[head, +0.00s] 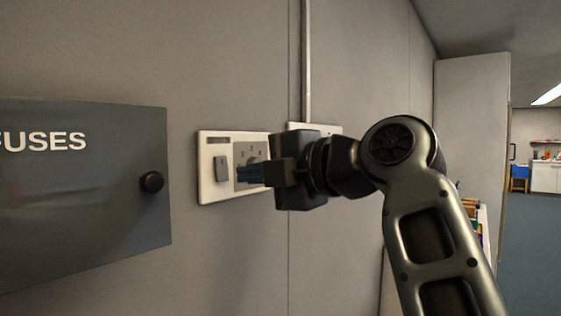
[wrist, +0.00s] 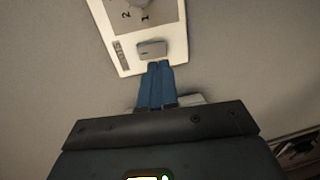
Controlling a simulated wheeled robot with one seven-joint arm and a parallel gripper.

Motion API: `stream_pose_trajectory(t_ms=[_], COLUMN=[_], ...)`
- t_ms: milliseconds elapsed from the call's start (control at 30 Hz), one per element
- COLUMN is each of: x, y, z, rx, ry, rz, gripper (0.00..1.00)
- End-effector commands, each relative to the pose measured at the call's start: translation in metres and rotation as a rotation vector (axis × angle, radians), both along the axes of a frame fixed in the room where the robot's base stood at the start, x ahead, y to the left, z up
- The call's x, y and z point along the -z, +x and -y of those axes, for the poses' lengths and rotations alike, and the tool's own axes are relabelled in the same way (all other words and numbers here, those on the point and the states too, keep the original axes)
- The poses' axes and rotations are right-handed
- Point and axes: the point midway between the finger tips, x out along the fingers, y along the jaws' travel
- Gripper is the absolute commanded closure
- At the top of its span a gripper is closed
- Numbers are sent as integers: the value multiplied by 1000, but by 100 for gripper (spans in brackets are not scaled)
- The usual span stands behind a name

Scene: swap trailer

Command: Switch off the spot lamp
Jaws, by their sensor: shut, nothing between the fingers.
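A white wall plate (head: 206,166) carries a small grey rocker switch (head: 221,168) on its left and a grey panel with a numbered dial (head: 254,150) on its right. No lamp is in view.
A grey box marked FUSES (head: 80,200) with a black knob (head: 151,183) stands out from the wall at the left. A second plate (head: 315,129) is partly hidden behind my gripper, below a vertical conduit (head: 306,60). Open floor (head: 535,230) lies far right.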

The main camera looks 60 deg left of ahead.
Motion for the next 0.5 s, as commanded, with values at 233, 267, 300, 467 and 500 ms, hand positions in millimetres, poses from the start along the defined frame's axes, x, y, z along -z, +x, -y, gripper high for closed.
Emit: stream_pose_trajectory(t_ms=[233, 267, 300, 467, 500], x=[3, 4, 4, 6, 6], y=[-10, -11, -12, -13, -13], z=[-32, -35, -37, -41, -41], rx=[-1, 0, 0, 0, 0], ry=[-1, -1, -1, 0, 0], rz=[-2, -2, -2, 0, 0], gripper=[100, 100, 100, 100, 100])
